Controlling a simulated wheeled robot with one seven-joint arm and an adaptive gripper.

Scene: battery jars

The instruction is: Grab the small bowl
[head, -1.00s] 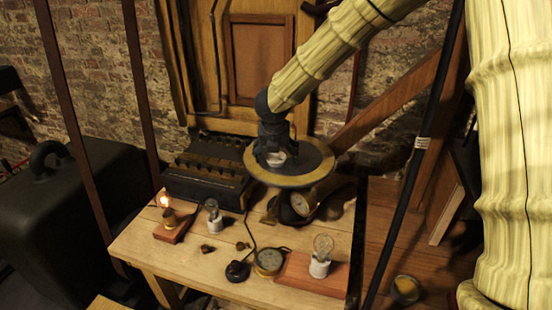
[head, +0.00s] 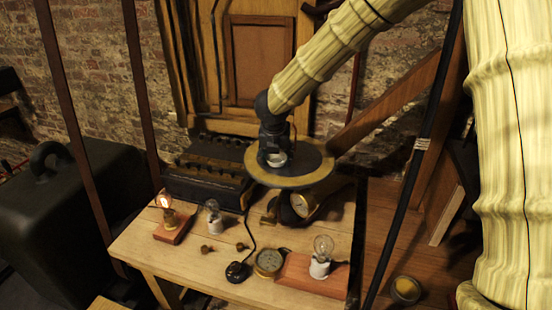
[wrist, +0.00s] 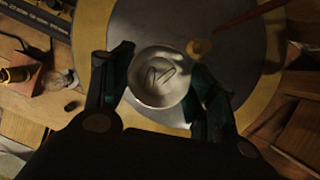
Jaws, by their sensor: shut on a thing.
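The small bowl (wrist: 160,78) is pale and round, and it sits between the two dark fingers of my gripper (wrist: 160,85) in the wrist view. The fingers are shut on its left and right sides. In the head view the bowl (head: 277,159) shows as a small white shape under my gripper (head: 275,152), over the round disc (head: 318,165) with a dark middle and a yellow rim. I cannot tell whether the bowl touches the disc.
Below the disc is a wooden table (head: 195,265) with a lit bulb (head: 166,199), unlit bulbs (head: 323,246), a round gauge (head: 268,262) and a dark box with knobs (head: 205,185). A brick wall stands behind. A dark case (head: 60,220) is at the left.

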